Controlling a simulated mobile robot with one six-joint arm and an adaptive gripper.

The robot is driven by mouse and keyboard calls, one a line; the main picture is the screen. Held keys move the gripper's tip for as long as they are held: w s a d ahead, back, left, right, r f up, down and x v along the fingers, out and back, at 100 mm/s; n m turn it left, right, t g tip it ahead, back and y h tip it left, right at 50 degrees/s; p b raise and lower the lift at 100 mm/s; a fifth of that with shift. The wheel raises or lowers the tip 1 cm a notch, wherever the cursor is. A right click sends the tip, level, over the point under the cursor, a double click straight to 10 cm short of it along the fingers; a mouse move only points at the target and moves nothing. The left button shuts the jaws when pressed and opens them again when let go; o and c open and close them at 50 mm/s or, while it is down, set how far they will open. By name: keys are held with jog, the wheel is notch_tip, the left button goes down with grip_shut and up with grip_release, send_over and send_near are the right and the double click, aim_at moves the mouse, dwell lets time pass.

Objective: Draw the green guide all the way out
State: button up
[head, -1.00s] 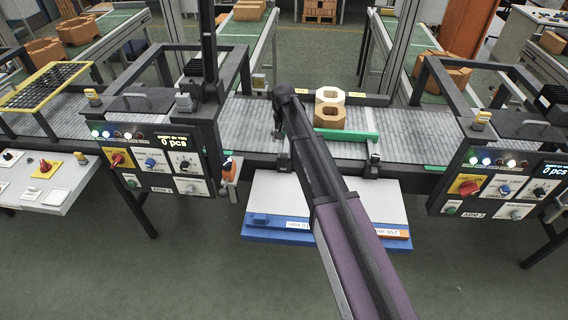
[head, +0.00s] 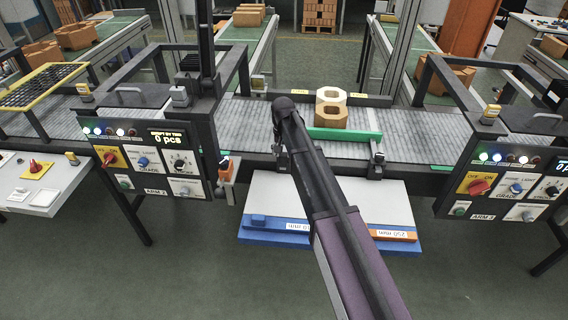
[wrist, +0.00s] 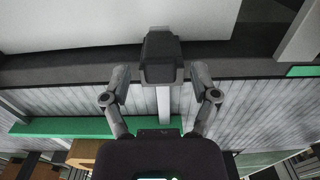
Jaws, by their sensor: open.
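The green guide (head: 345,134) is a long straight bar lying across the grey roller conveyor, in front of two stacked tan bricks. Thin rods and dark clamps on the front rail carry it; the right clamp (head: 376,160) shows clearly, while the left one is partly behind my arm. In the wrist view the guide (wrist: 62,128) runs in from the left, and my gripper hides part of it. My gripper (wrist: 160,84) is open, its two fingers on either side of a grey rod (wrist: 163,105) and below a dark block (wrist: 160,55). I cannot tell whether they touch.
Bricks (head: 331,112) stand right behind the guide. A control panel (head: 150,160) stands left and another (head: 500,185) right, under dark frames. White and blue trays (head: 262,200) lie below the front rail. Floor in front is clear.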

jog(key=shift+f+b, duration=1.2)
jog(key=shift+f, duration=0.25)
grip_shut()
jog(key=shift+s, duration=0.15)
